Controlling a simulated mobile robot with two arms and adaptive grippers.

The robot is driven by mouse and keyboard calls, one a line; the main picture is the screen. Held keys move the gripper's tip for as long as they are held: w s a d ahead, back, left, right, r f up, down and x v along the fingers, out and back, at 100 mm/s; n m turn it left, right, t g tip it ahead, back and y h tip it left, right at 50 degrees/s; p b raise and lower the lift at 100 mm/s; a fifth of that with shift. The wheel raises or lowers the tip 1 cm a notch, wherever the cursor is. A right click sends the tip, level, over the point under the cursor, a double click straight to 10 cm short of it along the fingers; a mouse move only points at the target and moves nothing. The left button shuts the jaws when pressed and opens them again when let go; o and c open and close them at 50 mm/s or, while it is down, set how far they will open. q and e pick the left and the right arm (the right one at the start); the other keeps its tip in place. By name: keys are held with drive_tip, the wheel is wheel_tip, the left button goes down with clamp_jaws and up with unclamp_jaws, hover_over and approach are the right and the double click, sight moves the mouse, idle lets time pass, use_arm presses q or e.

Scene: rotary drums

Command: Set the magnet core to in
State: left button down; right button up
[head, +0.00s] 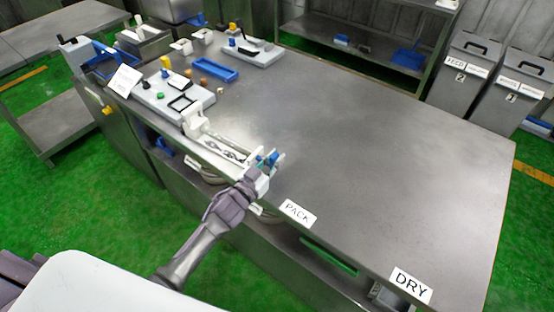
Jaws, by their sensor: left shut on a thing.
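A long white fixture (222,149) lies along the near edge of the metal table, with an open frame and dark parts inside. A small blue end piece (273,156) shows at its right end and appears to be the magnet core's handle. My left gripper (269,166) reaches over the table edge and is shut on this blue end. The fingers hide most of the grip, and how far the core sits in or out is too small to tell. My right gripper is not in view.
Left of the fixture stands a grey panel (160,100) with coloured knobs. A blue tray (217,68) and a second grey panel (262,55) sit behind. PACK (298,213) and DRY (411,285) labels mark the front edge. The table's right half is clear.

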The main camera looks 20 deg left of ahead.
sight(258, 151)
use_arm(q)
drive_tip(key=a, duration=0.1)
drive_tip(key=w+a, duration=0.1)
drive_tip(key=a, duration=0.3)
drive_tip(key=shift+w+a, duration=0.25)
drive_tip(key=shift+w, duration=0.1)
drive_tip(key=shift+r, duration=0.1)
drive_tip(key=c, duration=1.3)
unclamp_jaws()
drive_tip(key=shift+c, duration=0.2)
drive_tip(key=shift+o, duration=1.3)
drive_tip(key=shift+a, duration=0.15)
drive_tip(key=shift+s, duration=0.15)
drive_tip(key=v, duration=1.1)
drive_tip(key=shift+s, duration=0.4)
